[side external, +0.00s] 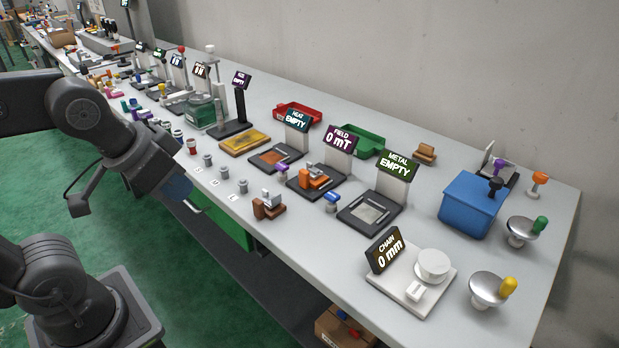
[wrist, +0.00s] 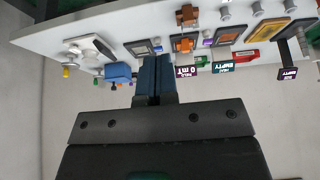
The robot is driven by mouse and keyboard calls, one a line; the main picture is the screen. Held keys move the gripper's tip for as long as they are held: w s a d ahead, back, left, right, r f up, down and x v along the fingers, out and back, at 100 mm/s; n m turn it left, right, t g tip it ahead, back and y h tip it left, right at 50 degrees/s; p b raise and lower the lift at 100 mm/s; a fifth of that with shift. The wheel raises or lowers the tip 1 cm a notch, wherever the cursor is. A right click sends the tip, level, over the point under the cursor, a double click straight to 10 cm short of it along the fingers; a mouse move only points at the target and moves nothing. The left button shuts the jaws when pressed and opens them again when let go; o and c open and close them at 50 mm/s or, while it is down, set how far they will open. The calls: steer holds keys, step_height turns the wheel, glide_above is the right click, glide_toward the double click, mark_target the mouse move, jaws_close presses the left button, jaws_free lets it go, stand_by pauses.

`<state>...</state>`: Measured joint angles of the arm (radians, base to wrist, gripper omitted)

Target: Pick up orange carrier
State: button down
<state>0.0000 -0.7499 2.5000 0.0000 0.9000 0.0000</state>
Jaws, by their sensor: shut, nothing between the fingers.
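The orange carrier (side external: 316,178) is a blocky orange piece on the dark pad of the station whose sign reads FIELD 0 mT. It also shows in the wrist view (wrist: 184,44), small and upside down, beyond my fingertips. My gripper (side external: 183,195) is at the left, off the front edge of the table and well apart from the carrier. In the wrist view its blue fingers (wrist: 155,78) are together with nothing between them.
Along the front edge near the carrier stand a brown block with a grey top (side external: 268,205) and small grey cylinders (side external: 242,186). A blue knob piece (side external: 332,202) is to the carrier's right. The METAL station (side external: 370,212) and blue box (side external: 470,205) lie farther right.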

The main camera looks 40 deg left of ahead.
stand_by(0.3)
jaws_free()
steer(key=w+r+n+g, duration=0.2)
steer(key=w+r+n, duration=0.3)
steer(key=w, duration=0.4)
steer(key=n+g, duration=0.4)
steer(key=n, duration=0.9)
glide_above(314, 176)
step_height(314, 176, down, 9)
step_height(314, 176, down, 9)
steer(key=shift+w+d+r, duration=0.1)
steer(key=shift+r, duration=0.1)
steer(key=shift+f, duration=2.65)
